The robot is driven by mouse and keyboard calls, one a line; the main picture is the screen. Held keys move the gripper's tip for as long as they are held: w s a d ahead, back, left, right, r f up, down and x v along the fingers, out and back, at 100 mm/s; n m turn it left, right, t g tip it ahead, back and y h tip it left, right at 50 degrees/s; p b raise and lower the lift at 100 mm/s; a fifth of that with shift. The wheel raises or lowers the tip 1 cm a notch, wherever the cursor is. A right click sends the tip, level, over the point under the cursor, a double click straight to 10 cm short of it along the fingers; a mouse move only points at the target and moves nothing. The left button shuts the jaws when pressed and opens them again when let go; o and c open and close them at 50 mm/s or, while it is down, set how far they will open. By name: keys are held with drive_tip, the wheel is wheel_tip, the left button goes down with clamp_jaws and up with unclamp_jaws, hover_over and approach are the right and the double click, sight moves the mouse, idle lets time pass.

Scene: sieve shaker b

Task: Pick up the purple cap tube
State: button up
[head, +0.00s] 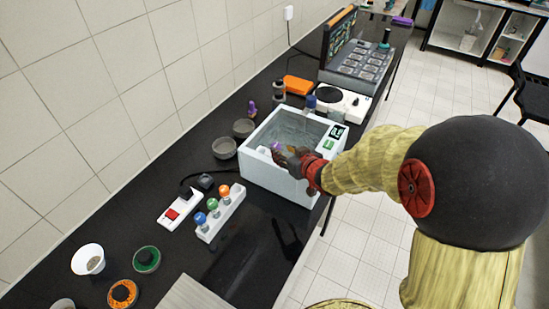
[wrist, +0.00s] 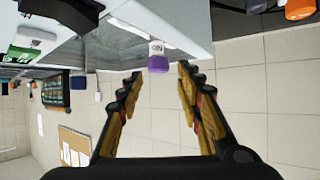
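The purple cap tube shows in the wrist view as a purple cap (wrist: 158,64) below a white labelled body, at the edge of a white box. In the head view a small purple patch (head: 276,146) shows beside my gripper at the white water bath (head: 264,181). My gripper (wrist: 160,74) is open in the wrist view, with the cap just beyond the fingertips, roughly centred in the gap. Nothing is between the fingers. In the head view my gripper (head: 281,154) is over the bath's front part, and it hides much of the tube.
A white rack (head: 220,219) with blue, green and orange capped tubes stands left of the bath. A blue-capped item (head: 310,102) is at the bath's back edge.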

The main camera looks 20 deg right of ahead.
sight(277, 146)
drive_tip(key=b+x, duration=0.1)
drive_tip(key=x, duration=0.6)
drive_tip(key=shift+w+r, duration=0.15)
drive_tip(key=shift+w, duration=0.1)
drive_tip(key=shift+d, duration=0.1)
drive_tip(key=shift+c, duration=0.4)
drive_tip(key=c, duration=0.7)
clamp_jaws()
